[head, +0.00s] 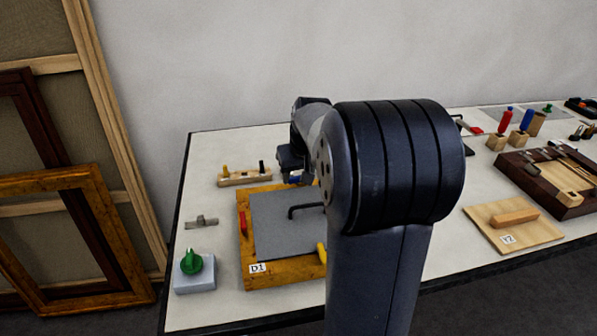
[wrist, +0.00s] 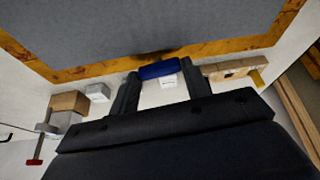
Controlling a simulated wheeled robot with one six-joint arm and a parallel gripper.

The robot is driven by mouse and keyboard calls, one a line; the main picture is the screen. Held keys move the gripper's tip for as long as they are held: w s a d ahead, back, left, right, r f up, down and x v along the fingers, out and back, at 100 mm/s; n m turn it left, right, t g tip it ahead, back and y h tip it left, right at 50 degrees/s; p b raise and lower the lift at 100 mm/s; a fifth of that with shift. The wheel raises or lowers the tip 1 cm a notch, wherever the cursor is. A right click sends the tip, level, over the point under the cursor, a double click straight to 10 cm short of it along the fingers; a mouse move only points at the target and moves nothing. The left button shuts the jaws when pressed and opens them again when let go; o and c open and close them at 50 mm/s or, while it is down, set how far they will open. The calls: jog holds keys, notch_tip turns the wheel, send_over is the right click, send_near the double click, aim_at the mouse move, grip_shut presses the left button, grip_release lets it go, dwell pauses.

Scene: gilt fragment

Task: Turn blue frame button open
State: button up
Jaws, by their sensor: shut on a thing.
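The gilt frame (head: 254,281) marked D1 lies on the table with a grey panel (head: 270,225) and a black handle in it. A red button (head: 243,223) sits on its left side and a yellow one (head: 321,253) on its near side. The blue button (wrist: 160,70) is at the frame's far edge, seen as a bar in the wrist view; a little blue (head: 296,179) shows in the head view. My gripper (wrist: 160,72) is shut on the blue button, one finger at each end. My arm hides the frame's right side in the head view.
A wooden block with pegs (head: 245,178) stands just behind the frame. A grey metal piece (head: 201,222) and a green knob on a pale block (head: 193,277) are at left. A board marked Y2 (head: 512,226) and a dark tool tray (head: 552,183) are at right.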

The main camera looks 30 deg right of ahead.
jog(key=shift+m+h, duration=0.3)
jog(key=shift+m, duration=0.6)
jog(key=o, duration=1)
jog(key=shift+r, duration=0.1)
jog(key=p+v, duration=0.1)
jog(key=v, duration=0.9)
jog(key=shift+s+a+r, duration=0.1)
jog(key=shift+a+r, duration=0.05)
jog(key=shift+r, duration=0.2)
